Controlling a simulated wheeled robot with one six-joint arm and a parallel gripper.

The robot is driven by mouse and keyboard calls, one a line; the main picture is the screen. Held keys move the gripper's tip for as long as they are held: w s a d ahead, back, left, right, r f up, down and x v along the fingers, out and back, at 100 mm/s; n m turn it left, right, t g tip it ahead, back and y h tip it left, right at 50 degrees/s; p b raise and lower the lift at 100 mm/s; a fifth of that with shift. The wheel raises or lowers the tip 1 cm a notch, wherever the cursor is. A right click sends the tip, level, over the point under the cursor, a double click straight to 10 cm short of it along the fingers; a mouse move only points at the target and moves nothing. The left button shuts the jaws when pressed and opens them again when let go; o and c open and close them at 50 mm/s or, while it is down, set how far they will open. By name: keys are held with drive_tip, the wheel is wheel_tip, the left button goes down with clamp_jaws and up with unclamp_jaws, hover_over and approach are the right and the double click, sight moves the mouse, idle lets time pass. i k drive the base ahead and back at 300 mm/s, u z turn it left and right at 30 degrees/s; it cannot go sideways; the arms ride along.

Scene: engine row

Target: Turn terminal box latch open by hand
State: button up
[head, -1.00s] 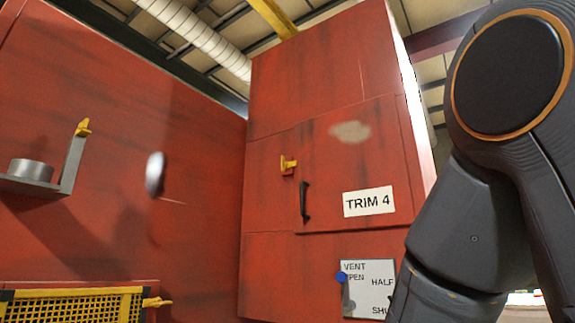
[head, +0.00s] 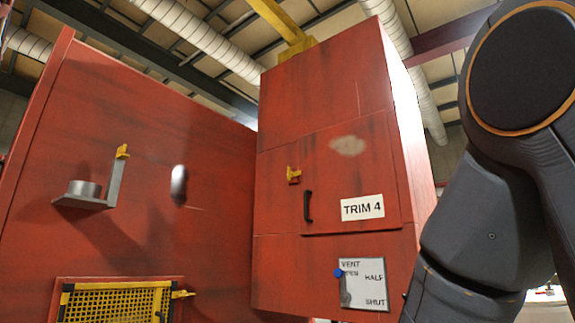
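A black pull handle (head: 308,206) is mounted just below and right of the latch. The door looks closed. My arm fills the right side of the head view, but my gripper is out of view.
A vent plate (head: 375,284) with a blue-knobbed lever (head: 339,273) is below the door. On the left red wall are a bracket shelf (head: 82,202) holding a metal cylinder (head: 85,188), a blurred pale knob (head: 179,184) and a yellow mesh guard (head: 115,304) with a yellow catch (head: 182,294).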

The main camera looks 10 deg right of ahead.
sight(290, 175)
drive_tip(key=z, duration=0.05)
drive_tip(key=k, duration=0.7)
drive_tip(key=u, duration=0.75)
drive_tip(key=i, duration=1.35)
drive_tip(key=z, duration=0.25)
